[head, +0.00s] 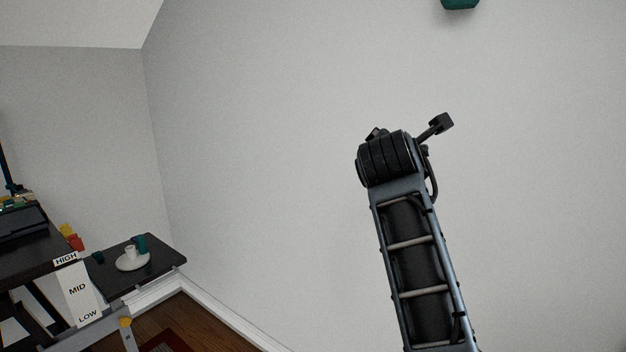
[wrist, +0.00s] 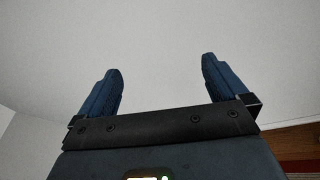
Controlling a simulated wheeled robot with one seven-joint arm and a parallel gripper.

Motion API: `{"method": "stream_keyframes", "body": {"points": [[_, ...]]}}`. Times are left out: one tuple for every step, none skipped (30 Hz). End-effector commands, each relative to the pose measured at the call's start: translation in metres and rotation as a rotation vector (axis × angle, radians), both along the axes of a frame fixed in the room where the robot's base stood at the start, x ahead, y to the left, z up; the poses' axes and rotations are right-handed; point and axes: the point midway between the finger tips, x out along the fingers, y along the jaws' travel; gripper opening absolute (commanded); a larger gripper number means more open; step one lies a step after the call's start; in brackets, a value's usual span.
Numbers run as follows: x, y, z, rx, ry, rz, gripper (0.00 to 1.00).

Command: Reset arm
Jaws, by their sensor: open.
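My gripper (wrist: 162,85) shows in the wrist view with its two blue fingers wide apart and nothing between them. Behind the fingers is a plain pale surface. In the head view my arm is raised in front of the bare grey wall, right of the middle. My gripper itself cannot be made out clearly there.
A dark desk (head: 30,254) stands at the left edge with dark equipment on it. Beside it a small black table (head: 165,262) holds a white plate (head: 132,262) and a teal item (head: 141,243). A teal object (head: 460,4) is at the top edge. Space around my arm looks clear.

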Motion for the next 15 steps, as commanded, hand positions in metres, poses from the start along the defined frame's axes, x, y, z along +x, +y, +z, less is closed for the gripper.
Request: {"method": "stream_keyframes", "body": {"points": [[-0.008,-0.002,-0.031,0.043,-0.003,0.008,1.0],[-0.013,-0.004,-0.045,0.072,-0.011,0.012,1.0],[-0.021,-0.004,-0.065,0.112,-0.019,0.019,1.0],[-0.026,-0.005,-0.079,0.143,-0.027,0.024,1.0],[-0.033,-0.006,-0.093,0.174,-0.033,0.028,1.0],[-0.042,-0.007,-0.111,0.218,-0.041,0.035,1.0],[-0.049,-0.008,-0.124,0.25,-0.047,0.039,1.0],[-0.056,-0.009,-0.137,0.282,-0.053,0.042,1.0],[-0.067,-0.01,-0.154,0.327,-0.059,0.046,1.0],[-0.075,-0.011,-0.166,0.36,-0.065,0.048,1.0],[-0.084,-0.012,-0.178,0.394,-0.069,0.05,1.0],[-0.096,-0.013,-0.193,0.441,-0.075,0.053,1.0],[-0.106,-0.014,-0.204,0.475,-0.079,0.054,1.0],[-0.115,-0.015,-0.214,0.511,-0.084,0.055,1.0],[-0.129,-0.016,-0.228,0.56,-0.089,0.056,1.0]]}}
